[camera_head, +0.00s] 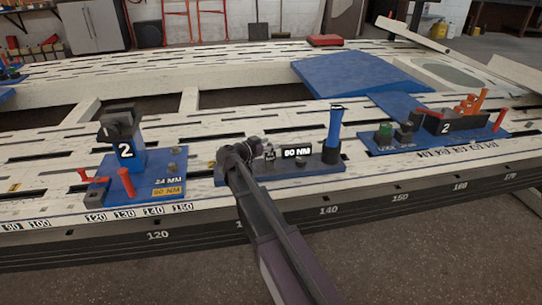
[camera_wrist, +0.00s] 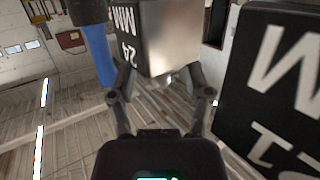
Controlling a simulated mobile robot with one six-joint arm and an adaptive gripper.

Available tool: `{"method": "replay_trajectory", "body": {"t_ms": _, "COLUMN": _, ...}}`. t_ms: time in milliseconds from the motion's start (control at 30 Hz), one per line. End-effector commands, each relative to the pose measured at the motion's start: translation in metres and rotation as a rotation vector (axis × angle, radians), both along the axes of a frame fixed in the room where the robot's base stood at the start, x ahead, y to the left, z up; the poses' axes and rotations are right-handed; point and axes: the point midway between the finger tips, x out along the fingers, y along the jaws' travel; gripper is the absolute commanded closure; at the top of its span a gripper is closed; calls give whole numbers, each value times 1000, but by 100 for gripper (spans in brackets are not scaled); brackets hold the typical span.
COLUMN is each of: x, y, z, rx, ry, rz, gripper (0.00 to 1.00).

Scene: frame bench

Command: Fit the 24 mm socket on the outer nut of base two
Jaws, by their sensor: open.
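My gripper (camera_head: 246,152) is at the grey rack (camera_head: 220,177) in the middle of the bench, where its arm hides part of the rack. In the wrist view my gripper (camera_wrist: 162,82) is open, one finger on each side of the block-shaped socket marked 24 MM (camera_wrist: 170,38). Whether the fingers touch it is unclear. The blue base marked 2 (camera_head: 139,161) stands at left with a 24 MM label, a yellow NM label and small nuts (camera_head: 173,167) on its plate. Which nut is the outer one is unclear.
A blue-handled tool (camera_head: 334,127) stands upright on the rack beside a black NM label (camera_head: 297,152). A red lever (camera_head: 127,183) rises from the left base. Another blue base (camera_head: 489,141) with a black 2 block and orange clamp is at right. A large dark lettered block (camera_wrist: 275,90) is close at right in the wrist view.

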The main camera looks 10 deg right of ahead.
Motion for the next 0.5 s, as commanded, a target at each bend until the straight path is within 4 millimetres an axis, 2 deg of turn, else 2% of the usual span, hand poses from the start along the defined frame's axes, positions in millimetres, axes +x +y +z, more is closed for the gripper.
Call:
{"method": "replay_trajectory", "body": {"t_ms": 233, "x": 0, "y": 0, "z": 0, "rx": 0, "ry": 0, "rz": 0, "gripper": 35}}
{"method": "replay_trajectory", "body": {"t_ms": 433, "x": 0, "y": 0, "z": 0, "rx": 0, "ry": 0, "rz": 0, "gripper": 95}}
{"method": "replay_trajectory", "body": {"t_ms": 467, "x": 0, "y": 0, "z": 0, "rx": 0, "ry": 0, "rz": 0, "gripper": 100}}
{"method": "replay_trajectory", "body": {"t_ms": 500, "x": 0, "y": 0, "z": 0, "rx": 0, "ry": 0, "rz": 0, "gripper": 100}}
